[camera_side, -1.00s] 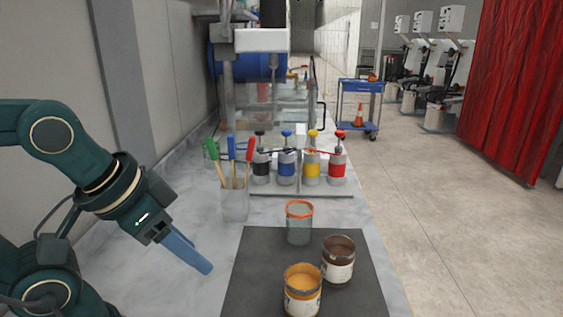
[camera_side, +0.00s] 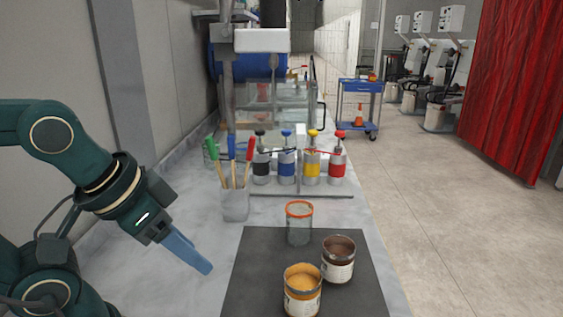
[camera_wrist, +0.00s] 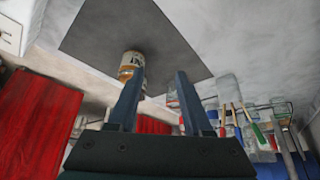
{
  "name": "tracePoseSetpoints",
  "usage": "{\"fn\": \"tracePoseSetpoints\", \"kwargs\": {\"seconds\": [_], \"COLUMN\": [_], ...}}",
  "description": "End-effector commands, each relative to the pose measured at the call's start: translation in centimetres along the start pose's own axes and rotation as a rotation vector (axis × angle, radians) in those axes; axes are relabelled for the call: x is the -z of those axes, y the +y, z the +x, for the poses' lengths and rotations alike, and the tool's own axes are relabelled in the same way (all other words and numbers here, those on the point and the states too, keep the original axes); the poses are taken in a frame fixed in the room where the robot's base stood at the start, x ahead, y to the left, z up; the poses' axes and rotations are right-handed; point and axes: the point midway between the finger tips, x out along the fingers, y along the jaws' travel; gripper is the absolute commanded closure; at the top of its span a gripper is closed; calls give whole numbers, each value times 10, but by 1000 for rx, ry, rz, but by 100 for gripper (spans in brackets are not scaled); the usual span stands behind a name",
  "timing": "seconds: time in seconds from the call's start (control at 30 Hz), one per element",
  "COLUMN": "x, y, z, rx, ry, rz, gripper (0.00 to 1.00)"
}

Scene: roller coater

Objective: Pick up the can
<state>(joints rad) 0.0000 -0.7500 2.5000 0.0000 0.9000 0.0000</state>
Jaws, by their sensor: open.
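My gripper (camera_side: 207,268) is to the left of the mat, pointing down and right, apart from both cans. In the wrist view my gripper (camera_wrist: 161,75) is open with nothing between its fingers. A labelled can (camera_wrist: 130,62) shows beyond the left finger, which partly hides it; I cannot tell what else the fingers cover.
A cup (camera_side: 236,206) with coloured-handled tools is further back left. Several pump bottles (camera_side: 300,167) stand in a row behind. The marble counter (camera_side: 150,250) around my gripper is clear.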

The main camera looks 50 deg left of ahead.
Motion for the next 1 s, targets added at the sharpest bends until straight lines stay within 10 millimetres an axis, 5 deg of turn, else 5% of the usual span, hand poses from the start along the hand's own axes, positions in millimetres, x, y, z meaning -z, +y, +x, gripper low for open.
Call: {"fn": "tracePoseSetpoints", "kwargs": {"seconds": [0.2, 0.33, 0.37, 0.67, 1.0], "x": [0, 0, 0, -1, 42], "y": [0, 0, 0, 2, 63], "z": [0, 0, 0, 0, -21], "rx": [0, 0, 0, -8, -302], "ry": [0, 0, 0, -6, -141], "rz": [0, 0, 0, -35, -482], "gripper": [50, 4, 0, 0, 0]}}
